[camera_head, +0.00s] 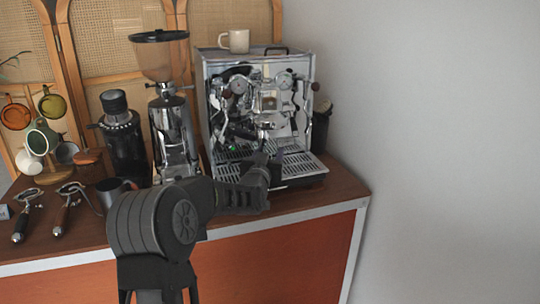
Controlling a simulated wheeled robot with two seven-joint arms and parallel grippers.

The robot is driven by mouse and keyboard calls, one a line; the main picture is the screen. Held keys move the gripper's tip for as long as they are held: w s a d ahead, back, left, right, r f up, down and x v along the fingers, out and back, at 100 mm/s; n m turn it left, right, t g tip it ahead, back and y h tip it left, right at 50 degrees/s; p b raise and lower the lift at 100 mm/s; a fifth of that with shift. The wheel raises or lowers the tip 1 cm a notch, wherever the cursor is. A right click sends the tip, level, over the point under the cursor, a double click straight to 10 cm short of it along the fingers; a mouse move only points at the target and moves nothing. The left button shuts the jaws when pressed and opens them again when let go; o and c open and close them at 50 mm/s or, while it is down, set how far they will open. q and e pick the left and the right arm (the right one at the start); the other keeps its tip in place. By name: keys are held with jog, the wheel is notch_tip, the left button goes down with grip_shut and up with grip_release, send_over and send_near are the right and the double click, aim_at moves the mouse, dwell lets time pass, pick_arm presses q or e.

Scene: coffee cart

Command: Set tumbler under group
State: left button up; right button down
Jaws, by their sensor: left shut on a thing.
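The espresso machine (225,80) stands at the right of the cart top, with its group (266,124) at the front above a slatted drip tray (305,165). My left gripper (268,162) reaches in from the front, low over the drip tray and below the group. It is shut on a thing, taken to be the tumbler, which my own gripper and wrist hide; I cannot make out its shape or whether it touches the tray. My right gripper is not in view.
A grinder (174,130) and a smaller black grinder (122,140) stand left of the machine. Portafilters (62,215) and a dark metal jug (112,190) lie or stand at the front left. A cup (236,41) sits on the machine. The cart's front right corner is clear.

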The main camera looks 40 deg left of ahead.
pick_arm(q)
jog(key=shift+f, duration=0.2)
dwell(0.5)
jog(key=o, duration=1.5)
jog(key=shift+s+d+f, duration=0.1)
jog(key=shift+s, duration=0.05)
jog(key=b+v, duration=0.1)
jog(key=v, duration=0.6)
jog(key=shift+s+d+b, duration=0.2)
jog(key=shift+s+b, duration=0.05)
jog(key=shift+b, duration=0.05)
